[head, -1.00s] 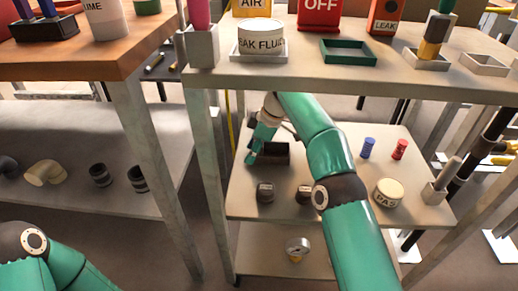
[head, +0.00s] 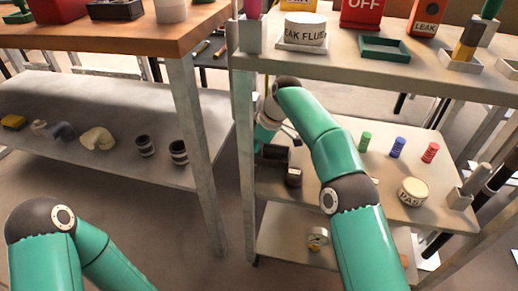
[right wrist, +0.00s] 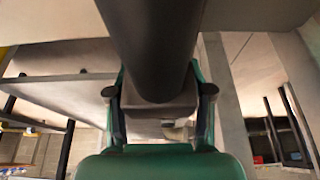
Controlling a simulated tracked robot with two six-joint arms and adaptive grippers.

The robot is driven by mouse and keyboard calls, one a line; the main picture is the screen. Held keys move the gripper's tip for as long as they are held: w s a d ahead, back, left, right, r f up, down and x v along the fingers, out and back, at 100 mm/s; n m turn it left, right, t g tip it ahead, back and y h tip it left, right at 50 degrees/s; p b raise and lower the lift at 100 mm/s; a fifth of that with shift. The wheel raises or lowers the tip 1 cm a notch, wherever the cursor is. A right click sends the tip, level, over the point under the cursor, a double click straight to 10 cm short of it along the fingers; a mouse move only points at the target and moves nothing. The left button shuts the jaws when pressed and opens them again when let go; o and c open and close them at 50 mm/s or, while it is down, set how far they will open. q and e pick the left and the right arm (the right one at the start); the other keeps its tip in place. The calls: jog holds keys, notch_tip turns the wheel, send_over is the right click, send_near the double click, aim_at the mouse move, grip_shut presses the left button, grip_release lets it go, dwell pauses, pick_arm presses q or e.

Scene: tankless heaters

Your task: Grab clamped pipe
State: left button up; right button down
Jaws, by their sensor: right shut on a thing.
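In the right wrist view a thick dark pipe (right wrist: 152,40) runs down from the top between the two fingers of my right gripper (right wrist: 160,95). Its end meets a grey-brown block (right wrist: 160,112) between the fingers, which are shut on the pipe. I cannot tell how pipe and block join. In the head view my right gripper (head: 264,136) is by the left side of the cart, partly hidden by my arm. A dark block (head: 274,154) shows just below it. My left arm is at the lower left, its gripper out of view.
The cart's upper top (head: 350,73) overhangs my right arm. Its middle shelf (head: 375,195) holds green, blue and red cylinders, a round tub (head: 413,192) and a dark fitting (head: 293,178). A gauge (head: 318,238) is below. A wooden-topped table (head: 150,42) stands left.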

jog(key=shift+s+a, duration=0.2)
jog(key=shift+a, duration=0.3)
jog(key=shift+c, duration=1.8)
grip_release()
jog(key=shift+d, duration=0.1)
jog(key=v, duration=0.4)
jog(key=shift+w+d+r, duration=0.1)
jog(key=shift+w+r, duration=0.1)
jog(key=shift+d+r, duration=0.2)
jog(key=shift+d, duration=0.05)
jog(key=s+d, duration=0.1)
jog(key=d, duration=0.2)
jog(key=s+d, duration=0.2)
jog(key=d, duration=0.2)
jog(key=s+d, duration=0.1)
jog(key=d, duration=0.3)
jog(key=shift+s, duration=0.2)
jog(key=shift+c, duration=0.2)
